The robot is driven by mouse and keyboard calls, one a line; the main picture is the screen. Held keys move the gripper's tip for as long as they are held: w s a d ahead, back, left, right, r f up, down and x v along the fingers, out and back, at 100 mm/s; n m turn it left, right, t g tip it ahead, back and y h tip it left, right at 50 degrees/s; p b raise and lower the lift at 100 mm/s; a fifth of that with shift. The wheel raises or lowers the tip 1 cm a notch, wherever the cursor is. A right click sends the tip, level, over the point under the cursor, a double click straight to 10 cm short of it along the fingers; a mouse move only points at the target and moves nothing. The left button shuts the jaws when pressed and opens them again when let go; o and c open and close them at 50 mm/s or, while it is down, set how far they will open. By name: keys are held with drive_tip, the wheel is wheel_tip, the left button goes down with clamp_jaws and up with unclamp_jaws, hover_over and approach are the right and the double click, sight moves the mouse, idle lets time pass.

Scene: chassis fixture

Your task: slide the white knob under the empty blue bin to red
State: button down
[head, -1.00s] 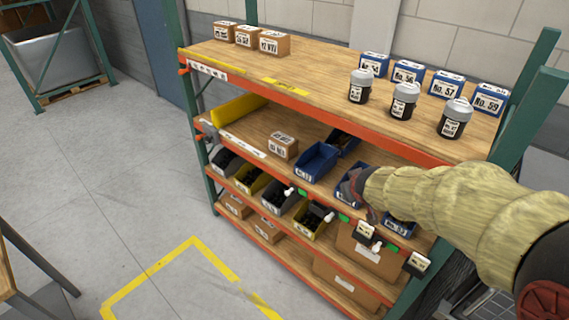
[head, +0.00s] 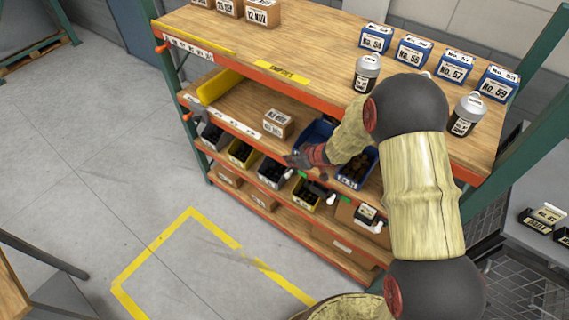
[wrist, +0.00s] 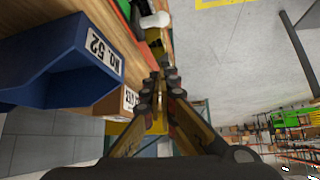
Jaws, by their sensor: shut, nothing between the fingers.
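The empty blue bin (head: 311,137), labelled No. 52 in the wrist view (wrist: 62,62), sits on the middle shelf. A white knob (head: 287,174) shows on the shelf edge below it, with a green strip (head: 304,175) to its right. A white knob also shows near the top of the wrist view (wrist: 155,20), just beyond my fingertips, beside green (wrist: 125,8). I see no red patch beside it. My gripper (head: 291,160) is shut and empty in front of the shelf edge, close to the knob; the wrist view (wrist: 167,75) shows its fingers together. Contact cannot be told.
A filled blue bin (head: 357,168) stands to the right, partly behind my arm. Another white knob (head: 331,198) is farther right. A cardboard box (head: 278,123) sits left of the empty bin. Bins and boxes fill the lower shelves. The floor in front (head: 190,265) is clear.

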sight(291, 173)
drive_tip(key=b+x, duration=0.2)
drive_tip(key=x, duration=0.8)
drive_tip(key=shift+f+b, duration=0.15)
drive_tip(key=shift+b, duration=0.15)
drive_tip(key=s+d, duration=0.2)
drive_tip(key=s, duration=0.1)
drive_tip(key=shift+d+f+b, duration=0.15)
drive_tip(key=shift+d+b, duration=0.2)
drive_tip(key=shift+b, duration=0.05)
drive_tip(key=s+d, duration=0.1)
drive_tip(key=d, duration=0.1)
drive_tip(key=s+d+p, duration=0.1)
drive_tip(key=shift+s+d, duration=0.4)
drive_tip(key=shift+s, duration=0.15)
